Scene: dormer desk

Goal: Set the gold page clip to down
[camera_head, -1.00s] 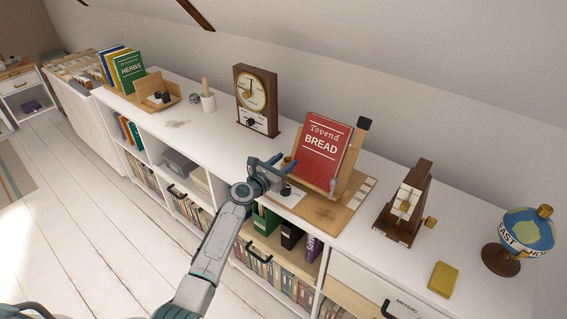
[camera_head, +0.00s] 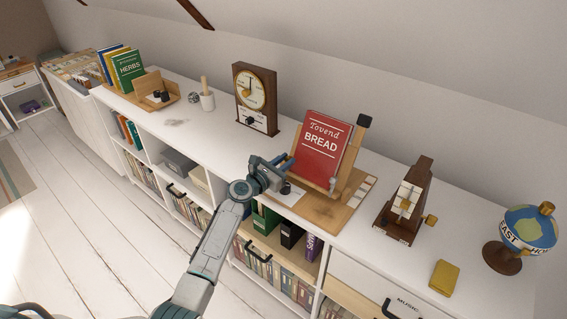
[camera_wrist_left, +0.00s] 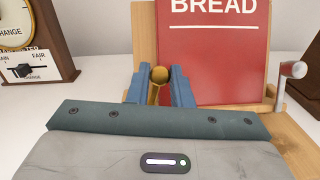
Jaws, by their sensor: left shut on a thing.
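The gold page clip (camera_wrist_left: 159,76) shows in the left wrist view as a round gold knob on a short stem, standing upright. It is at the left side of the wooden book stand (camera_head: 350,158). My left gripper (camera_wrist_left: 160,90) is shut on it, one blue finger on each side. The clip's lower part is hidden by the gripper body. In the head view my left gripper (camera_head: 284,164) is at the stand's left front edge and largely hides the clip. The red BREAD book (camera_head: 321,146) rests upright on the stand. My right gripper is not in view.
A silver-knobbed clip (camera_wrist_left: 293,69) is at the stand's right side. A wooden clock (camera_head: 255,97) stands to the left on the white shelf top. A wooden device with a gold knob (camera_head: 404,203), a yellow block (camera_head: 444,277) and a globe (camera_head: 527,229) are to the right.

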